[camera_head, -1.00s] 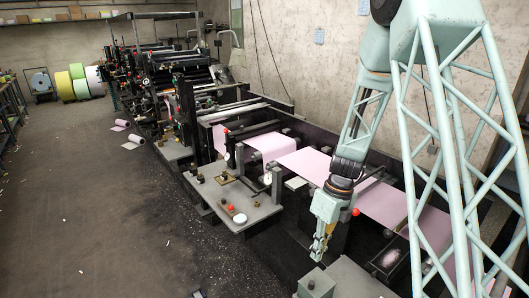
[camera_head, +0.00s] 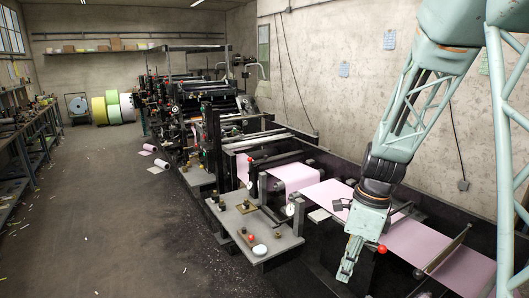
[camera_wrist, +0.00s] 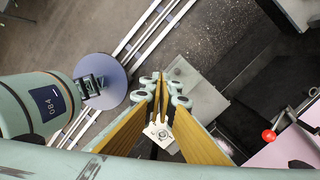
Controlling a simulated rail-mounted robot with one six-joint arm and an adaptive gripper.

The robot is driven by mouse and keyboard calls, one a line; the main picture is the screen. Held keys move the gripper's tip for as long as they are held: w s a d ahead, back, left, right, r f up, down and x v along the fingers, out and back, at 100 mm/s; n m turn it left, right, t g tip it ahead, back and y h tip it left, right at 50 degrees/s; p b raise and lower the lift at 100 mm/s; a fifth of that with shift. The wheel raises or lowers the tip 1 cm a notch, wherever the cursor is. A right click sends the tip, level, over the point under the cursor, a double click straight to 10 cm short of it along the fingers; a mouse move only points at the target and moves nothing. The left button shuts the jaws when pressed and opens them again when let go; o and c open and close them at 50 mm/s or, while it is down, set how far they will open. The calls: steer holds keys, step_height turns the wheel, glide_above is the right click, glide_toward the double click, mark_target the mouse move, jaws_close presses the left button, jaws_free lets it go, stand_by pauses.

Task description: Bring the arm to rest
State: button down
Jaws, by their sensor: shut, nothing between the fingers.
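My gripper (camera_head: 346,272) hangs from the pale green arm at the right of the head view, pointing down in front of the long printing machine. Its fingers are together and hold nothing. In the wrist view the gripper (camera_wrist: 165,85) shows as two yellowish finger pads that meet near the middle of the picture. A grey block or plate lies below the fingertips in that view.
A pink web (camera_head: 325,192) runs through the machine beside my arm. A grey side table (camera_head: 255,228) with small knobs stands left of the gripper. A red ball knob (camera_head: 382,249) is close by the gripper. Coloured rolls (camera_head: 113,108) stand far back left. The floor (camera_head: 95,235) is open.

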steer(key=s+a+r+n+t+b, duration=0.2)
steer(key=s+r+n+b, duration=0.1)
steer(key=s+r+n, duration=0.95)
steer(key=s+r+n+t+h+b, duration=0.1)
steer(key=s+r+n, duration=0.2)
steer(key=s, duration=0.6)
steer(key=s+r+n+t+b, duration=0.1)
steer(key=s+r+n+b, duration=0.1)
steer(key=s+n, duration=0.5)
steer(key=shift+s+d+r+h, duration=0.4)
steer(key=shift+s+r, duration=0.1)
steer(key=shift+s, duration=0.95)
